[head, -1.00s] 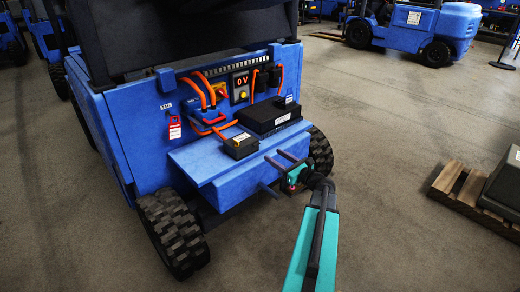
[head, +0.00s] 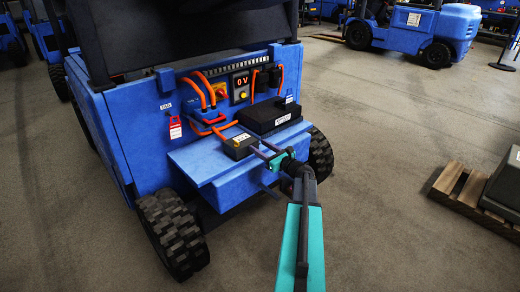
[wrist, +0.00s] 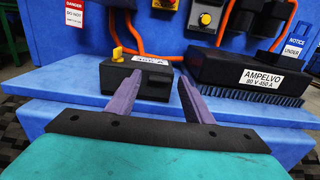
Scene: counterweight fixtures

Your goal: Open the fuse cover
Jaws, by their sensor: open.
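The fuse cover appears to be the small black box (head: 240,148) with a pale label, on the blue shelf of the truck's rear. In the wrist view the box (wrist: 149,83) has a label that seems to read 400 A and a yellow part at its left. My gripper (head: 263,151) is open and empty, just to the right of and in front of the box. In the wrist view my gripper (wrist: 159,76) has its left finger overlapping the box and its right finger just past the box's right edge. I cannot tell whether either finger touches it.
A larger black AMPELVO unit (wrist: 250,75) stands to the right on the blue shelf (head: 205,165). Orange cables (head: 203,90) run behind the box. A display reading 0 V (head: 241,81) and a red tag (head: 175,128) are on the panel. A pallet (head: 462,190) lies far right.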

